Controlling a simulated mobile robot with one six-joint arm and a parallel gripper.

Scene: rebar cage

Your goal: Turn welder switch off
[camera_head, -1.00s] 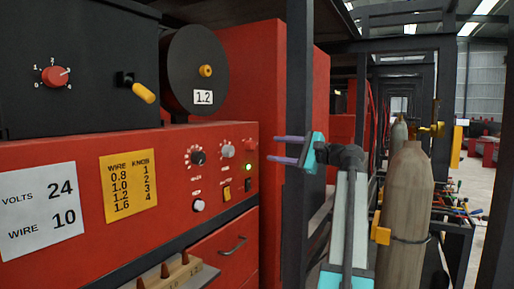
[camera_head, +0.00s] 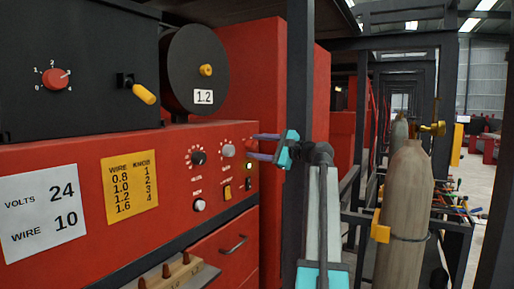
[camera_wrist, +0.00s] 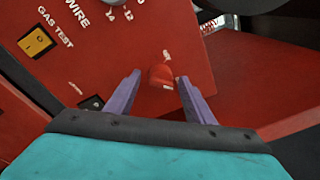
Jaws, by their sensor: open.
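The red welder (camera_head: 60,150) fills the left of the head view, with several knobs on its front panel. A red rotary switch (camera_wrist: 161,75) sits on that panel in the wrist view, between and just beyond my two purple fingers. My gripper (camera_head: 250,147) is open and empty in the head view, at the panel's right end; it also shows in the wrist view (camera_wrist: 157,92). In the head view my fingers largely cover the red switch. A small indicator light (camera_head: 249,166) below it looks pale. I cannot tell whether the fingers touch the switch.
A yellow gas test switch (camera_wrist: 37,41) and a black switch (camera_wrist: 91,103) are near my fingers. A dark upright post (camera_head: 299,90) stands beside my wrist. Gas cylinders (camera_head: 404,200) stand to the right. A wire spool (camera_head: 195,70) sits above the panel.

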